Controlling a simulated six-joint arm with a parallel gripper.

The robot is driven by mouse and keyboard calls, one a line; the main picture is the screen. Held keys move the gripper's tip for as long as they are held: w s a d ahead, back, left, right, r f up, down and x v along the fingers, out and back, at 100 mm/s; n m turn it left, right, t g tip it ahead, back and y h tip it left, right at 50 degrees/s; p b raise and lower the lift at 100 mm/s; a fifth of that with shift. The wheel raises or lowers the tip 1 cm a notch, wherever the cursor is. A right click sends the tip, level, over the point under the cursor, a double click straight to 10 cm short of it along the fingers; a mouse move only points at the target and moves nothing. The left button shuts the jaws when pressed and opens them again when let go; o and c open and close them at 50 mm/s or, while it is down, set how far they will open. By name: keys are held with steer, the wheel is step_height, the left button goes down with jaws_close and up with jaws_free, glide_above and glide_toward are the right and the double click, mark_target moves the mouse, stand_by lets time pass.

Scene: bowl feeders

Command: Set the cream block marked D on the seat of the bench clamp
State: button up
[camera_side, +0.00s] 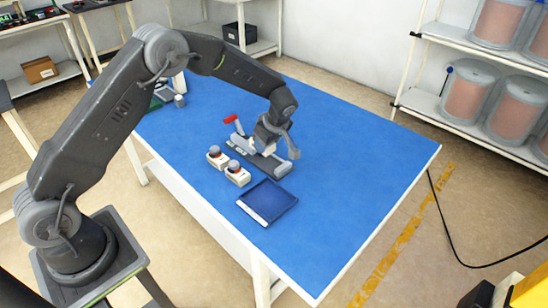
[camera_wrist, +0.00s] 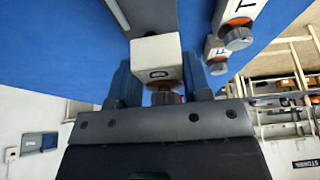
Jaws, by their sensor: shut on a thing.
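My gripper (camera_wrist: 162,82) is shut on the dark red-brown knob of a cream block (camera_wrist: 156,55) in the wrist view. A small dark mark shows on the block's near face, but I cannot read it. The bench clamp (camera_side: 268,163), grey with a red handle (camera_side: 231,119), lies on the blue table in the side view. My gripper (camera_side: 272,138) is low over the clamp there. A grey bar (camera_wrist: 152,14), probably the clamp, runs behind the held block in the wrist view. Whether the block touches the seat I cannot tell.
Two other white blocks with knobs (camera_side: 215,158) (camera_side: 237,175) stand on the table, left of the clamp; they show lettered at the right of the wrist view (camera_wrist: 228,20). A dark blue tray (camera_side: 284,191) lies in front. The table's right side is clear.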

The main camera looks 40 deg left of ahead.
mark_target(271, 164)
steer(key=shift+w+d+f, duration=0.3)
steer(key=shift+d+f, duration=0.1)
steer(key=shift+d, duration=0.15)
steer(key=shift+w+d+f, duration=0.3)
steer(key=shift+d+f, duration=0.05)
steer(key=shift+d, duration=0.15)
steer(key=shift+f, duration=1.9)
steer(key=shift+f, duration=0.1)
